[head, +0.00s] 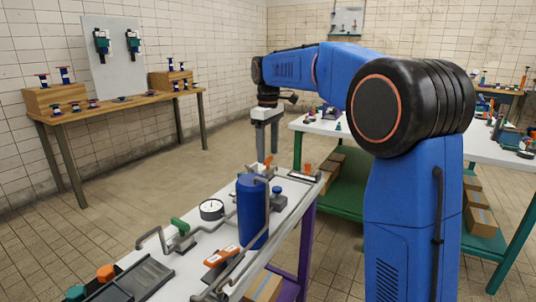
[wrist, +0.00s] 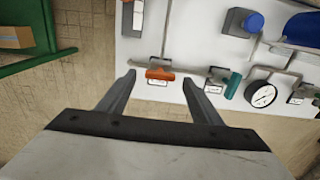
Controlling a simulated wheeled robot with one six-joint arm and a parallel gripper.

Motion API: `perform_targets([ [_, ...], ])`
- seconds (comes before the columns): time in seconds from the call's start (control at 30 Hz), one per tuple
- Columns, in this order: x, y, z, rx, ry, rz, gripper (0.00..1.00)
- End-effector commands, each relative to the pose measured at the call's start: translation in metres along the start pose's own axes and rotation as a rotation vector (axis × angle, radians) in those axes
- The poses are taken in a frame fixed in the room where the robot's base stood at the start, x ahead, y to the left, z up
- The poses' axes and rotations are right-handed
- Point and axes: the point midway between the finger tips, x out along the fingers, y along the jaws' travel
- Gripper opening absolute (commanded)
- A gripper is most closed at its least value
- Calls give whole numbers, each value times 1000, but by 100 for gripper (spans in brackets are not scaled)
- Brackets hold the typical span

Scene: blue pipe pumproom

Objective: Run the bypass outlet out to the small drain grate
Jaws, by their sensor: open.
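My gripper (head: 267,153) points down over the far end of the pipe bench (head: 200,285), open and empty. In the wrist view its two fingertips (wrist: 160,80) lie on either side of an orange valve handle (wrist: 160,74); I cannot tell whether they touch it. A bent grey pipe (head: 150,237) sticks out at the bench's left side, possibly the bypass outlet. A dark ribbed grate (head: 135,281) lies at the near left of the bench. I cannot tell whether it is the small drain grate. A green handle (head: 180,226) sits on the piping near the bent pipe.
A blue tank (head: 252,212) stands mid-bench, with a round gauge (head: 211,209) to its left. An orange handle (head: 221,256) lies nearer. A wooden table (head: 120,108) stands at the back left, a white bench (head: 325,127) behind on the right. The floor between is clear.

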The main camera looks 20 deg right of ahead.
Motion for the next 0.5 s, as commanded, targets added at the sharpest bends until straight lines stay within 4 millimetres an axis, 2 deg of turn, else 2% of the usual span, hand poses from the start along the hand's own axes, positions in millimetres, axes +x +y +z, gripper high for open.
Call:
perform_targets([
  [0.2, 14, 0, 0, 0, 0, 0, 59],
  [0.47, 16, 0, 0, 0, 0, 0, 59],
  [0.5, 16, 0, 0, 0, 0, 0, 57],
])
